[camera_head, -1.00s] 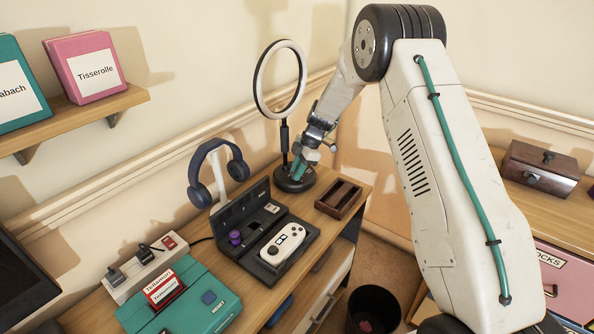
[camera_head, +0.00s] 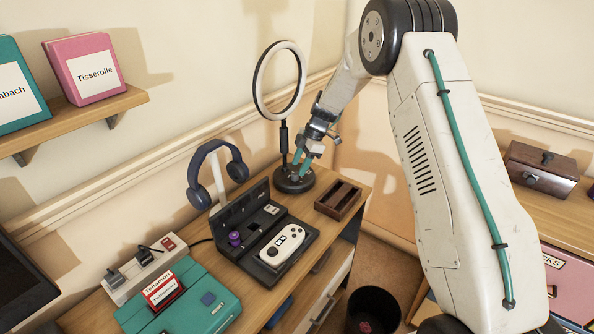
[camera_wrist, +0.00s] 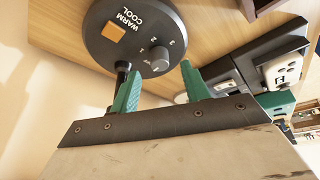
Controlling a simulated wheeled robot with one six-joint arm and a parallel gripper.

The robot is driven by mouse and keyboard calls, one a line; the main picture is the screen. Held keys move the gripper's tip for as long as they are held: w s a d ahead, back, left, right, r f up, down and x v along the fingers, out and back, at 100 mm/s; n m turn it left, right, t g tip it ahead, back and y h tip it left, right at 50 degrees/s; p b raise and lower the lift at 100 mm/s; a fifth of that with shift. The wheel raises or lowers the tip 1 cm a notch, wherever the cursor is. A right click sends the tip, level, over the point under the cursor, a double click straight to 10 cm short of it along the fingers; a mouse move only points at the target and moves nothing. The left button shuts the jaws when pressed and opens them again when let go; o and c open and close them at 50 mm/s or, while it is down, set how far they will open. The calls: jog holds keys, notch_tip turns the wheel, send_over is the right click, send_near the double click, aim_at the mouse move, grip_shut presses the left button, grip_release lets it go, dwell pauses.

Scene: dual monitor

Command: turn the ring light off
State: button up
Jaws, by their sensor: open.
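The ring light (camera_head: 257,92) stands upright at the back of the desk on a thin stem (camera_head: 284,138) and a round dark base (camera_head: 294,186). In the wrist view the base (camera_wrist: 100,38) shows a WARM/COOL label, an orange square button (camera_wrist: 114,32) and a grey knob (camera_wrist: 160,62) with marks 1, 2 and 3 beside it. My gripper (camera_head: 301,163) is just above the base. In the wrist view its green fingers (camera_wrist: 160,68) are apart, one on each side of the knob. I cannot tell whether they touch it.
A small wooden tray (camera_head: 339,199) sits right of the base. A black dock (camera_head: 262,253) with a white controller (camera_head: 283,245) is in front. Headphones on a stand (camera_head: 219,180) are to the left. A bin (camera_head: 373,311) stands on the floor beyond the desk's right edge.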

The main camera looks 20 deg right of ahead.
jog(key=v, duration=0.4)
jog(key=shift+r, duration=0.2)
jog(key=s+r+m+h, duration=0.1)
jog(key=s+r+m, duration=0.5)
jog(key=s, duration=1)
jog(key=s+r+m+h, duration=0.2)
jog(key=s+r+m, duration=0.4)
jog(key=s, duration=1)
jog(key=s+r+m+t+h, duration=0.1)
jog(key=s+r+m, duration=0.5)
jog(key=s, duration=1.1)
jog(key=shift+r+m+h, duration=0.3)
jog(key=shift+r+m, duration=0.1)
jog(key=shift+r, duration=1.35)
